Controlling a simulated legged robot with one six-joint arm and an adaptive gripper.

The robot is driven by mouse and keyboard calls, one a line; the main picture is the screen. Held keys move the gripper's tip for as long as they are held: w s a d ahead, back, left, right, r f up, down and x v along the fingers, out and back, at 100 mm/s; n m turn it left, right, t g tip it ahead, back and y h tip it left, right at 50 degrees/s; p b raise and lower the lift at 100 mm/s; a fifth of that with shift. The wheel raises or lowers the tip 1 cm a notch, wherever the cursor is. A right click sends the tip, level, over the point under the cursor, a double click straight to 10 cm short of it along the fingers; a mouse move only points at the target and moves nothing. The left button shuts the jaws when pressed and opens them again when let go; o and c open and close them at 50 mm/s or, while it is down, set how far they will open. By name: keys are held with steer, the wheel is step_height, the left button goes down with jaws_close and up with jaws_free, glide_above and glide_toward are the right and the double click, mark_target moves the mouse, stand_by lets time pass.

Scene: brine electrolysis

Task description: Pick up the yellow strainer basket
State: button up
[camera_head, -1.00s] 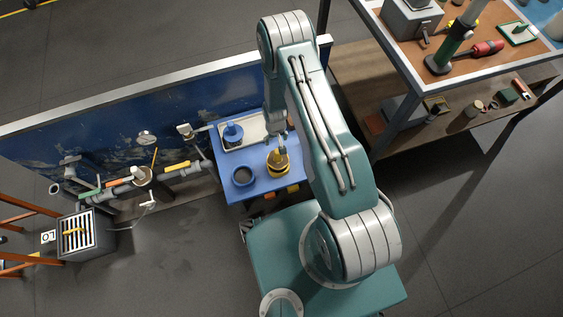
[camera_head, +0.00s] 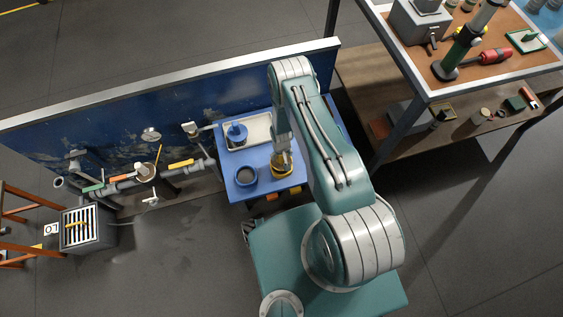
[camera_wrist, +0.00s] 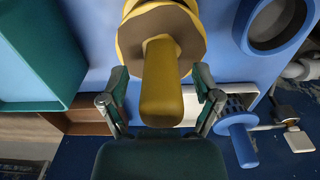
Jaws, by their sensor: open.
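The yellow strainer basket (camera_head: 283,171) stands on the blue worktop (camera_head: 262,188), partly hidden by my arm in the head view. In the wrist view the basket (camera_wrist: 128,42) shows a wide yellow rim, a brown top and a thick yellow handle (camera_wrist: 162,95) pointing toward the camera. My gripper (camera_wrist: 160,76) is open, with one finger on each side of the handle. A gap shows between each finger and the handle. In the head view my gripper (camera_head: 281,150) is right over the basket, and its fingertips are hard to make out.
A dark-centred blue ring (camera_head: 246,175) stands left of the basket. A blue piece with a knob (camera_head: 236,133) sits on a pale tray (camera_head: 260,130) behind. A blue wall panel (camera_head: 110,130) with pipes and valves runs left; a brown bench (camera_head: 425,75) stands right.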

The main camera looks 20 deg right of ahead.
steer(key=shift+f, duration=0.45)
steer(key=shift+a, duration=0.1)
jaws_close()
steer(key=shift+r, duration=0.1)
